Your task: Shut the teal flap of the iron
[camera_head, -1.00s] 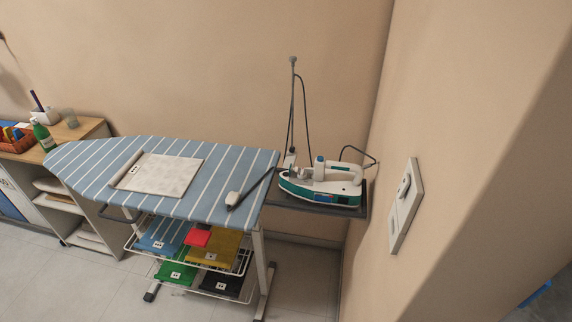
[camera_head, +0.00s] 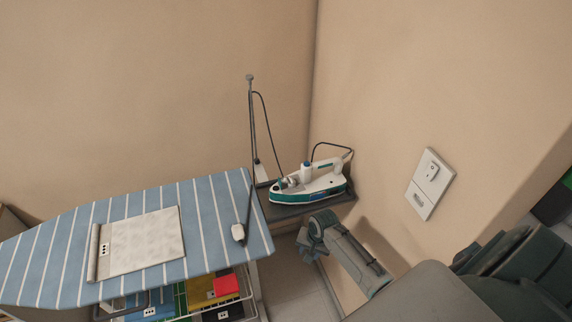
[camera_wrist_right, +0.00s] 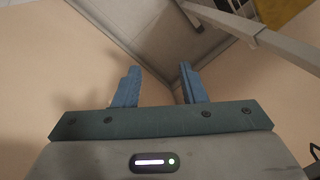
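The white and teal iron (camera_head: 318,188) rests on a dark shelf (camera_head: 335,207) in the corner, its handle towards the right. A small teal part stands up near its left end, beside a round grey piece; I cannot tell for sure whether it is the flap or how far open it is. My right gripper (camera_head: 307,246) is in front of and below the shelf, apart from the iron. In the right wrist view its two blue fingers (camera_wrist_right: 158,88) are spread with nothing between them. The iron is not seen there. My left gripper is out of view.
The striped ironing board (camera_head: 205,205) stands left of the shelf, with a folded light cloth (camera_head: 140,243) and a corded white piece (camera_head: 238,232) on it. A thin upright rod (camera_head: 250,120) rises behind. The right wall, with a switch plate (camera_head: 428,185), is close to my right arm.

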